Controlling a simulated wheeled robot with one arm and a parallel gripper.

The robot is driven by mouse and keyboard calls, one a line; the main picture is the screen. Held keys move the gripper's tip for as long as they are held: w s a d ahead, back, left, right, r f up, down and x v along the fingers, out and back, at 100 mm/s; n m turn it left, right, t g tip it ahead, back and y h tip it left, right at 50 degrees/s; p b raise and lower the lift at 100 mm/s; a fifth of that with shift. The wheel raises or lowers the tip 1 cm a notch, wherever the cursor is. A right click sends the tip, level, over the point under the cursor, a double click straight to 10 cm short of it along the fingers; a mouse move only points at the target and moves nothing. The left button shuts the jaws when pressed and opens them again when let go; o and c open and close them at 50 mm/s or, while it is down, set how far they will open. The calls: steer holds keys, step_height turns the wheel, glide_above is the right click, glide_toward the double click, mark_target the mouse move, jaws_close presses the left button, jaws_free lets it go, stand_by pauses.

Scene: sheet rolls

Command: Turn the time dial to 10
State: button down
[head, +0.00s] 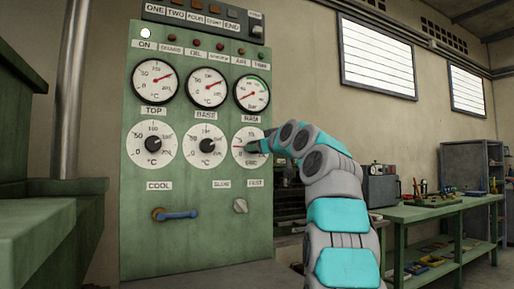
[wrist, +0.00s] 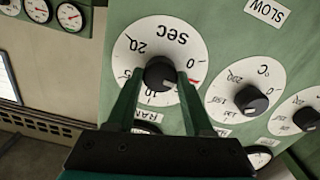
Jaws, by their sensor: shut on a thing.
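The time dial (head: 240,157) is the rightmost of the three lower white dials on the green panel. It also shows upside down in the wrist view (wrist: 127,50), marked SEC, with 0, 10 and 20 readable. Its black knob (wrist: 160,72) sits between the two green fingers of my gripper (wrist: 161,76), which is shut on it. The red pointer lies a little past 0, on the side toward 10. In the head view my gripper (head: 261,146) reaches the dial from the right and covers part of its face.
Two °C dials (head: 152,165) (head: 191,158) stand left of the time dial, with three round gauges (head: 153,94) above. A blue-handled lever (head: 180,214) and a small switch (head: 240,205) sit below. A green workbench (head: 440,209) stands at the right.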

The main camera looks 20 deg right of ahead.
steer(key=shift+m, duration=0.4)
steer(key=shift+d+m+p, duration=0.1)
steer(key=shift+m+p, duration=1)
steer(key=shift+m, duration=7.2)
steer(key=shift+c, duration=1.4)
jaws_free()
steer(key=shift+f, duration=0.1)
steer(key=shift+s, duration=0.2)
steer(key=s+b, duration=0.1)
steer(key=s, duration=0.6)
steer(key=shift+s+d, duration=0.15)
steer(key=shift+s, duration=0.05)
